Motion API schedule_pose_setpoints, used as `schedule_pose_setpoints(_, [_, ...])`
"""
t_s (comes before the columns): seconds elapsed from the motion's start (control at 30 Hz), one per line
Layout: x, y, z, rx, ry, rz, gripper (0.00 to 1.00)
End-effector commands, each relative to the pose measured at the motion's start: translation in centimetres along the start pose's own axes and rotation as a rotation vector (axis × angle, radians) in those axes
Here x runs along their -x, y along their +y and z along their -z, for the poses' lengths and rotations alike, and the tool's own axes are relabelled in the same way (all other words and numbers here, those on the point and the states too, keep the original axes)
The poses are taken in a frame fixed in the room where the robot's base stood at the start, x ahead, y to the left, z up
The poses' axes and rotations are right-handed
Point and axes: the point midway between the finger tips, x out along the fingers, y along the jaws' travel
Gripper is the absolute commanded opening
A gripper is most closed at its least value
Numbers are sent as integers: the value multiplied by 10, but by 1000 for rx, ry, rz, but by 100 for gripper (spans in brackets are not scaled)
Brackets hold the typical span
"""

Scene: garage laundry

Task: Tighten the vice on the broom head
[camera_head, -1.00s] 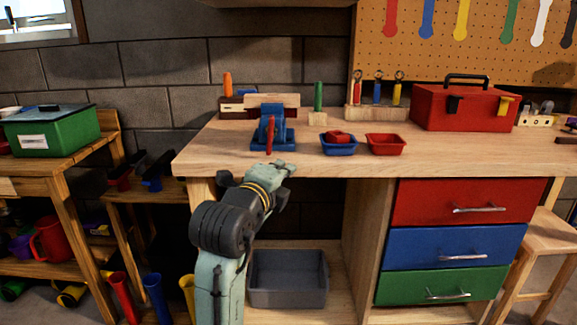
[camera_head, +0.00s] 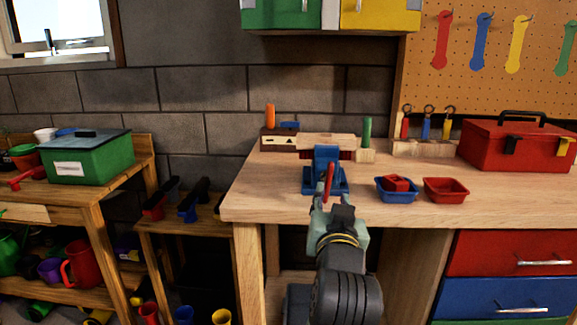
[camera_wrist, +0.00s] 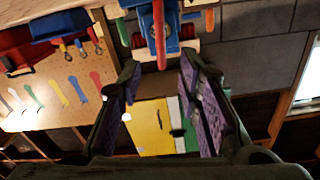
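The blue vice (camera_head: 326,158) stands near the front left edge of the wooden workbench (camera_head: 285,207). Its red handle (camera_head: 330,182) hangs down on the front side. A pale wooden block with a dark red underside, apparently the broom head (camera_head: 334,141), lies level at the vice's top; whether the jaws touch it is hidden. My gripper (camera_head: 321,205) is just in front of and below the handle. In the wrist view my gripper (camera_wrist: 160,95) has its purple-padded fingers wide apart and empty. The red handle (camera_wrist: 159,35) extends between them at the top, beside the blue vice (camera_wrist: 172,42).
Right of the vice sit a blue bin (camera_head: 397,195) holding a red piece and a red bin (camera_head: 445,191). A red toolbox (camera_head: 512,147) stands farther right. An orange-handled tool (camera_head: 270,116) and green post (camera_head: 367,132) stand behind. The bench front left is clear.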

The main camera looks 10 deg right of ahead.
Motion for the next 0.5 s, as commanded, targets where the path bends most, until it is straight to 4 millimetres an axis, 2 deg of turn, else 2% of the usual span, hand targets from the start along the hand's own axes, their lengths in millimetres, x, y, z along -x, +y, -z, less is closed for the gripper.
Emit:
schedule_pose_setpoints(0.17, [2, 6, 5, 75, 2, 3, 32])
schedule_pose_setpoints(0.5, [-20, 4, 9, 72, -4, 4, 32])
